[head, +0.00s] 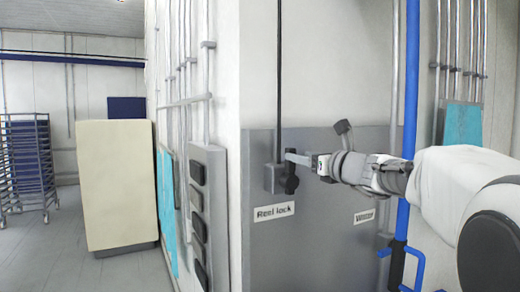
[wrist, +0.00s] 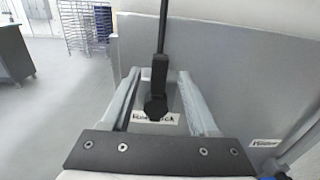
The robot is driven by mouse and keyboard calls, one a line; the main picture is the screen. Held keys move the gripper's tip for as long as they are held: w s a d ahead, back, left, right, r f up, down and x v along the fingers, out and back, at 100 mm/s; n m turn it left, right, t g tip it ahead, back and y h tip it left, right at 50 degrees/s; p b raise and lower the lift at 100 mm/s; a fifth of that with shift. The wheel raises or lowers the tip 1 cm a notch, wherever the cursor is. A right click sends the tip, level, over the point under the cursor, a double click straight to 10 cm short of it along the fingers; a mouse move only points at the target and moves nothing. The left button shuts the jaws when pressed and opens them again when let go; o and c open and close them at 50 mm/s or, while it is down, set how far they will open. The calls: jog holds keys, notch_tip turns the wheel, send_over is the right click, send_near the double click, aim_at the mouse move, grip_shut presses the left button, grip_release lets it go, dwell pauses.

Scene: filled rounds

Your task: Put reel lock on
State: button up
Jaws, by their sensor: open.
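The reel lock is a black lever (head: 291,181) on a grey box (head: 271,178) fixed to a grey wall panel, above a white "Reel lock" label (head: 273,211). A thin dark vertical line rises from the box. My gripper (head: 289,158) reaches in from the right and is at the lever's upper part. In the wrist view, the black lever (wrist: 156,97) stands between the two fingers of my open gripper (wrist: 158,76), with a gap visible on each side. The lever partly covers the label (wrist: 143,117).
The grey panel (head: 330,240) also bears a "Water" label (head: 365,217) and a dark-tipped lever (head: 343,128) behind my wrist. A blue pipe (head: 410,90) runs down at the right. A cream cabinet (head: 118,190) and rack (head: 27,165) stand at left, with open floor.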

jog(key=p+x, duration=0.2)
jog(key=x, duration=0.6)
jog(key=shift+w+a, duration=0.2)
jog(key=shift+w, duration=0.15)
grip_shut()
dwell(1.0)
